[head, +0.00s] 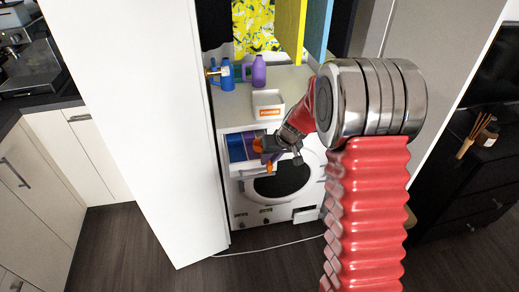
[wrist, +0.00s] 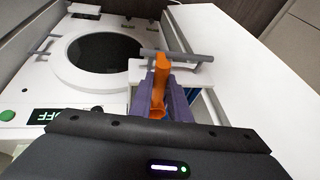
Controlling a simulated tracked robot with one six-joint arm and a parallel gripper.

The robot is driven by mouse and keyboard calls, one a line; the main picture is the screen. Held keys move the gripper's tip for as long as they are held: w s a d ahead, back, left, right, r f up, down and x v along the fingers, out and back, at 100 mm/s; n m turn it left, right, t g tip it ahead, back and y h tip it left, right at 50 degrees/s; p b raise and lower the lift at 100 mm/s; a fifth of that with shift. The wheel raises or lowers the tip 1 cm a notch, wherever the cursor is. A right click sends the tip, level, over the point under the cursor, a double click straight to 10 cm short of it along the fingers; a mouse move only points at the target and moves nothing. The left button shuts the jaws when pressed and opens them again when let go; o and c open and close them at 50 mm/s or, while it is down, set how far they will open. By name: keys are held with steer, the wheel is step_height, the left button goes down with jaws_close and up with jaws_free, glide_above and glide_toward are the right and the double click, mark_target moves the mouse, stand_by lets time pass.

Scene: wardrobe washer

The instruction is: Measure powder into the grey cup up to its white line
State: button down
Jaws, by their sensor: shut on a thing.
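My gripper (head: 268,152) is in front of the open detergent drawer of the washer, below the powder box. In the wrist view its purple-grey jaws (wrist: 160,98) are shut on an orange scoop-like tool (wrist: 158,80), whose far end is partly hidden. Orange parts also show at the jaws in the head view. The white powder box (head: 268,104), with an orange POWDER label, stands on the washer top. I cannot pick out the grey cup or its white line in either view.
The drawer (head: 240,147) has blue and purple compartments; its grey handle bar (wrist: 178,55) crosses close beyond the jaws. A blue bottle (head: 226,76) and a purple bottle (head: 258,72) stand behind the box. The round washer door (wrist: 103,58) is shut. A white wardrobe door (head: 140,120) stands at left.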

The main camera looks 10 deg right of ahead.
mark_target(269, 168)
stand_by(0.4)
steer(key=shift+r, duration=1.5)
steer(key=shift+f, duration=0.1)
steer(key=s, duration=0.3)
steer(key=shift+s+a+f, duration=0.15)
steer(key=shift+a+f, duration=0.1)
steer(key=shift+a, duration=0.15)
steer(key=s+r, duration=0.1)
steer(key=s+a+r, duration=0.1)
steer(key=s, duration=0.1)
steer(key=s+a+r, duration=0.1)
steer(key=shift+s, duration=0.2)
stand_by(0.4)
